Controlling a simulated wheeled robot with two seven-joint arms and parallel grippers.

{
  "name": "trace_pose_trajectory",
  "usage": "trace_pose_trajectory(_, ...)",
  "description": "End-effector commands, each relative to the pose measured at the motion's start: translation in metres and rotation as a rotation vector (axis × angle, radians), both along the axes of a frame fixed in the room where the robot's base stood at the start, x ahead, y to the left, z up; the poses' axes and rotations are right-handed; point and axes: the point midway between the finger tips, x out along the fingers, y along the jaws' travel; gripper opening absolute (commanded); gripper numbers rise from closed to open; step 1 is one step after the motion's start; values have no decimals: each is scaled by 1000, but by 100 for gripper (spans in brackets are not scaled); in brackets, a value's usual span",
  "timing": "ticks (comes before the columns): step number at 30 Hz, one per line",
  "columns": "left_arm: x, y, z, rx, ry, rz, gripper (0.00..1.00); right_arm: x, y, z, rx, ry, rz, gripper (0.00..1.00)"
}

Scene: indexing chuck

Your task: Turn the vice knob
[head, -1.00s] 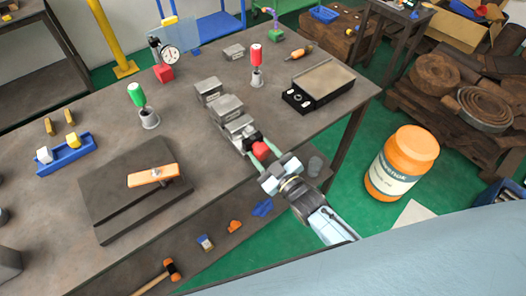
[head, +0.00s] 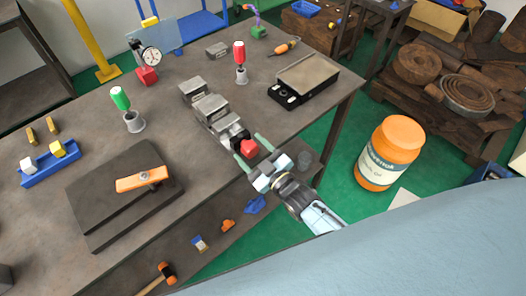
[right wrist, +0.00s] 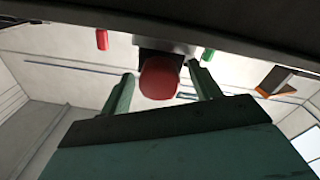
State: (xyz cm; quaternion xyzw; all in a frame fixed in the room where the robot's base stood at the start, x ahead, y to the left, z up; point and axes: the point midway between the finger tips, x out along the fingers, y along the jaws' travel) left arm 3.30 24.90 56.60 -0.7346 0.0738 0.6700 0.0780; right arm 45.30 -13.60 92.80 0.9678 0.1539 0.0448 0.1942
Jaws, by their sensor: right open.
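The vice (head: 213,108) is a grey metal block with jaws on the table, near its front right edge. Its red knob (head: 249,148) faces the table edge. My right gripper (head: 251,152) is open, with its two green fingers on either side of the knob in the head view. In the right wrist view the red knob (right wrist: 160,77) shows between the spread fingertips (right wrist: 162,88), with gaps at both sides. Whether a finger touches it I cannot tell. My left gripper is not in view.
On the table are a dial gauge (head: 150,57), a green-handled tool (head: 121,98), a red-handled tool (head: 239,56), a black box (head: 289,96) and a dark plate (head: 95,205) bearing an orange-handled piece (head: 142,179). An orange jar (head: 390,152) stands beyond the table's right edge.

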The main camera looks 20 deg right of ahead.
Motion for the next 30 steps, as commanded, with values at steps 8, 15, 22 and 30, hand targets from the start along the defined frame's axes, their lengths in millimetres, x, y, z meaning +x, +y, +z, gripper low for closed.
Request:
trace_pose_trajectory(8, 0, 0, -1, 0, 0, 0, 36, -49, -16, -3, -1, 4, 0, 62)
trace_pose_trajectory(15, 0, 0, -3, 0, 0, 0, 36, -97, -33, -4, -2, 3, 0, 62)
trace_pose_trajectory(22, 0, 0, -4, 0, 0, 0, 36, -121, -40, -4, -1, 2, -1, 62)
trace_pose_trajectory(30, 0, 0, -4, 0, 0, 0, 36, -123, -41, -3, -1, -1, -1, 62)
